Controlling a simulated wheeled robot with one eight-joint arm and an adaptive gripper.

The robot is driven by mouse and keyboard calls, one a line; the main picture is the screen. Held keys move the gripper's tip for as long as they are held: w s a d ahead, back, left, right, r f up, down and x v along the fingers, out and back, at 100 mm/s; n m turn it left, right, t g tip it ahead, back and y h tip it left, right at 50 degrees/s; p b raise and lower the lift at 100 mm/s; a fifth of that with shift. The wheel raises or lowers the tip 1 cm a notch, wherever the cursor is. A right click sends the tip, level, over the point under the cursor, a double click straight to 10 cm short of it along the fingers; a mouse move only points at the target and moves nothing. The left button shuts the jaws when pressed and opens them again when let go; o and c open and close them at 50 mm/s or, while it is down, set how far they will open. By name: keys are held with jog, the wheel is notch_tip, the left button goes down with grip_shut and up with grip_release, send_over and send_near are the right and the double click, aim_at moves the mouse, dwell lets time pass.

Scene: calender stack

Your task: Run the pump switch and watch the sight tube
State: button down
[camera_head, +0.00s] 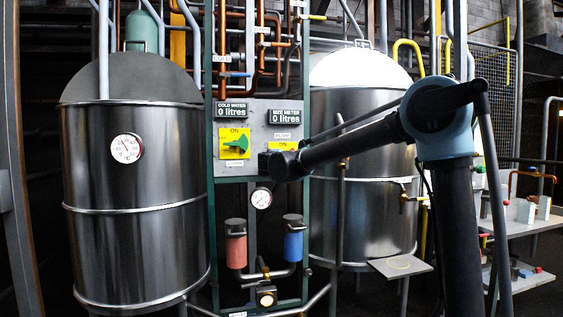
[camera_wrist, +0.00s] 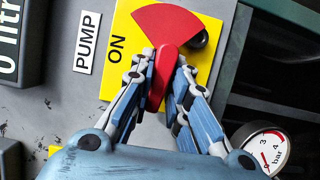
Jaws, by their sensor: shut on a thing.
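My gripper (camera_wrist: 165,62) is shut on the red pump switch (camera_wrist: 168,22) in the wrist view, one finger on each side of its narrow grip. The switch's broad fan-shaped part shows beyond the fingertips. It sits on a yellow plate (camera_wrist: 122,48) marked ON, beside a white PUMP label (camera_wrist: 87,43). In the head view the end of my arm hides the switch; only part of the yellow plate (camera_head: 283,145) shows. I cannot single out the sight tube with certainty in either view.
A green switch (camera_head: 235,143) is left on the panel. Two displays above, cold water (camera_head: 230,112) and size meter (camera_head: 286,115), read 0 litres. Steel tanks (camera_head: 135,220) flank the panel. Red (camera_head: 236,248) and blue (camera_head: 293,242) cylinders hang below a gauge (camera_head: 261,198).

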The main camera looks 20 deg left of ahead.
jog(key=shift+d+f, duration=0.1)
jog(key=shift+d, duration=0.05)
jog(key=c, duration=1.6)
grip_release()
jog(key=shift+w, duration=0.1)
jog(key=shift+o, duration=0.2)
jog(key=s+d, duration=0.1)
jog(key=s, duration=1)
jog(key=shift+s+d, duration=0.4)
